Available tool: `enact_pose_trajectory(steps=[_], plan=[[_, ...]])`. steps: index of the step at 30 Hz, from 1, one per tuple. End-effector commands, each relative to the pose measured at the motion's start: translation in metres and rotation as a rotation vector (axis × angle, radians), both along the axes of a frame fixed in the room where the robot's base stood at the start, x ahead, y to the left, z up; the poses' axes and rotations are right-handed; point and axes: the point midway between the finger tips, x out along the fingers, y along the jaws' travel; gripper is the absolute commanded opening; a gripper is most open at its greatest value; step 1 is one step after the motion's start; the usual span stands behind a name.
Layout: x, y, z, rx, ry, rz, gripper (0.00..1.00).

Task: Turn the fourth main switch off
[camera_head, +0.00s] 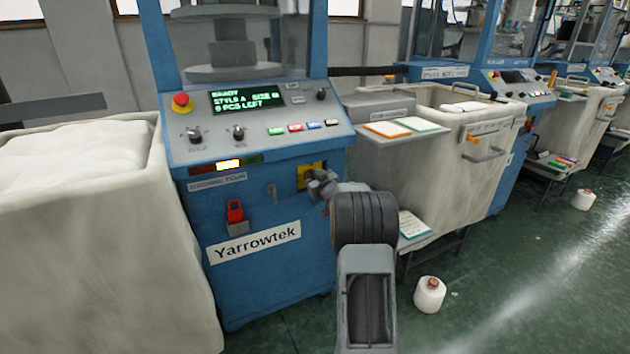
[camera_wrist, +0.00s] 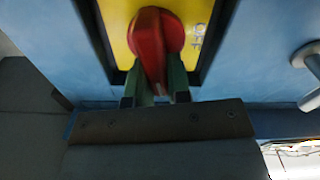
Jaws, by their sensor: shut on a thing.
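The main switch is a red knob (camera_wrist: 157,35) on a yellow plate (camera_wrist: 118,18) in the wrist view. Its grip runs roughly up and down in that view, and the word OFF stands on the plate to its right. My gripper (camera_wrist: 155,88) is shut on the knob, one greenish finger on each side. In the head view the yellow plate (camera_head: 304,181) sits on the front of the blue machine (camera_head: 270,270), whose small label (camera_head: 217,182) seems to end in FOUR. My gripper (camera_head: 318,184) reaches the plate there and hides most of the knob.
A red padlock (camera_head: 235,211) hangs on the machine's front. The control panel has a lit green-text display (camera_head: 246,99) and a red stop button (camera_head: 182,102); an amber lamp (camera_head: 228,165) glows below. A cloth bin (camera_head: 90,240) stands left, with a shelf and another bin (camera_head: 440,140) right.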

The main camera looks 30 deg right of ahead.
Motion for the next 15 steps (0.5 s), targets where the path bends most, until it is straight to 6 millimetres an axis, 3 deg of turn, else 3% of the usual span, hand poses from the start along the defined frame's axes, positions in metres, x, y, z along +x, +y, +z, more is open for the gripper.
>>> enact_pose_trajectory(steps=[15], plan=[[0.0014, 0.0092, -0.009, -0.489, 0.065, 0.001, 0.0]])
